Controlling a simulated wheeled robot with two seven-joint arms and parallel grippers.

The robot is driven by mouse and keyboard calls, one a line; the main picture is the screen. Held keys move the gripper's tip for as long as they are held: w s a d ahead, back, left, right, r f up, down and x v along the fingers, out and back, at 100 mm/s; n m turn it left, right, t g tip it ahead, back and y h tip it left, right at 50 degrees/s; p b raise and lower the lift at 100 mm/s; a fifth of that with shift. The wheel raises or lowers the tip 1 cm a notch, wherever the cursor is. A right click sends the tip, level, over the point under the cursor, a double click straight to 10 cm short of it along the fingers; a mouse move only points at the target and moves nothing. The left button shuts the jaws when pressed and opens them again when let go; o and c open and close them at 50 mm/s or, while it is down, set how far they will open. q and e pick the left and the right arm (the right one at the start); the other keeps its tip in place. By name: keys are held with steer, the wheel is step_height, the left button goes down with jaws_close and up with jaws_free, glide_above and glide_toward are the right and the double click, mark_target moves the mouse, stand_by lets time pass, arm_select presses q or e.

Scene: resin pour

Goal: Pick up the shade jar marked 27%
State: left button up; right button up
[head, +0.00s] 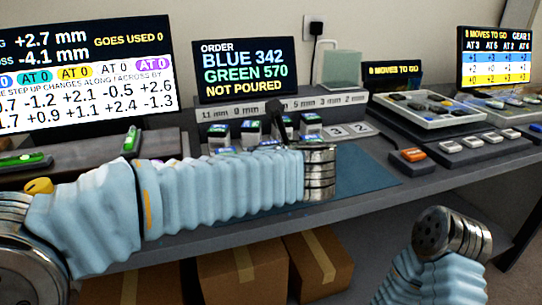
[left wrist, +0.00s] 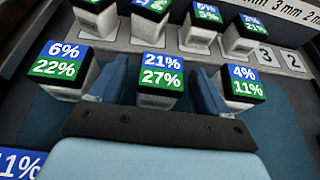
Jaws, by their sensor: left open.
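The shade jar marked 27% (left wrist: 158,68) is in the middle of the left wrist view. Its blue and green top reads 21% over 27%, and it stands upright on the bench. My left gripper (left wrist: 162,84) is open, with one blue finger on each side of this jar; I cannot tell whether either finger touches it. In the head view my left arm reaches across the bench and hides much of the jar area, so I cannot pick out this jar there. My right arm shows at the lower right, but its gripper does not.
An order screen (head: 245,70) stands at the back. A grey tray (head: 425,122) lies to the right.

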arm_select(q)
steer(key=shift+w+a+f, duration=0.1)
steer(key=shift+w, duration=0.1)
steer(key=c, duration=1.1)
